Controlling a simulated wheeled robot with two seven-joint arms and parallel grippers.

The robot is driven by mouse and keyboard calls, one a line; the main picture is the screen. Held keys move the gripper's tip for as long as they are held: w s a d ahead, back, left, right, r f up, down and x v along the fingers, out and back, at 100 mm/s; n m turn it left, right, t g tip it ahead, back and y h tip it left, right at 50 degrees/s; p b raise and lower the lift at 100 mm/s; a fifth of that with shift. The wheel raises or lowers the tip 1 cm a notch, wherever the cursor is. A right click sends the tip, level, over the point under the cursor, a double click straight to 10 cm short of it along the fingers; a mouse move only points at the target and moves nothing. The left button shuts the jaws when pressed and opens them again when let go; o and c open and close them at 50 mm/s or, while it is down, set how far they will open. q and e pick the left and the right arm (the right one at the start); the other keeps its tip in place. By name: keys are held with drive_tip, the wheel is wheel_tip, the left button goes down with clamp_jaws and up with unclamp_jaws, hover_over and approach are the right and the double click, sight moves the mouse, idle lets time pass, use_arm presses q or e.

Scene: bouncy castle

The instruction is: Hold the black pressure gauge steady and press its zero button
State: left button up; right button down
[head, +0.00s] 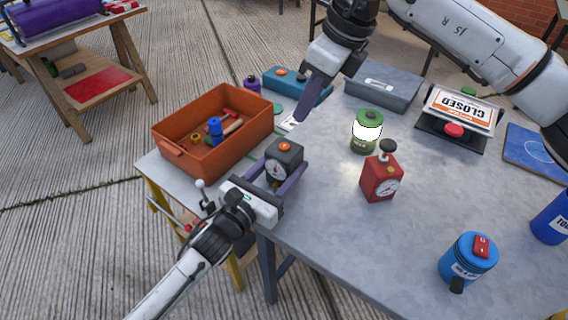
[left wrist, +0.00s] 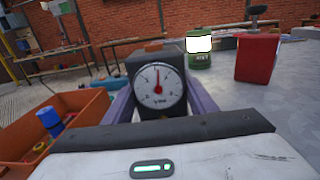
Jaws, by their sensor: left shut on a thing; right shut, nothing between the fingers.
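The black pressure gauge (head: 283,161) is a dark box with a white dial and an orange button (head: 284,146) on top. My left gripper (head: 281,176) is shut on it, with one purple finger at each side, near the table's left front edge. In the left wrist view the gauge (left wrist: 157,85) sits upright between the fingers, dial facing the camera; the orange button (left wrist: 153,46) shows at its top edge. My right gripper (head: 304,116) is shut and empty, pointing down behind the gauge, above and apart from the button.
An orange crate (head: 167,150) with tools stands left of the gauge. A green lantern (head: 366,145) and a red gauge box (head: 381,178) with a black knob stand to the right. A teal case (head: 310,93) and a grey box (head: 383,88) lie behind. The front middle of the table is clear.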

idle(0.3)
drive_tip(key=n+t+y, duration=0.2)
drive_tip(key=n+t, duration=0.2)
drive_tip(key=t, duration=0.2)
hover_over(288, 151)
drive_tip(key=shift+f, duration=3.65)
drive_tip(key=shift+f, duration=0.1)
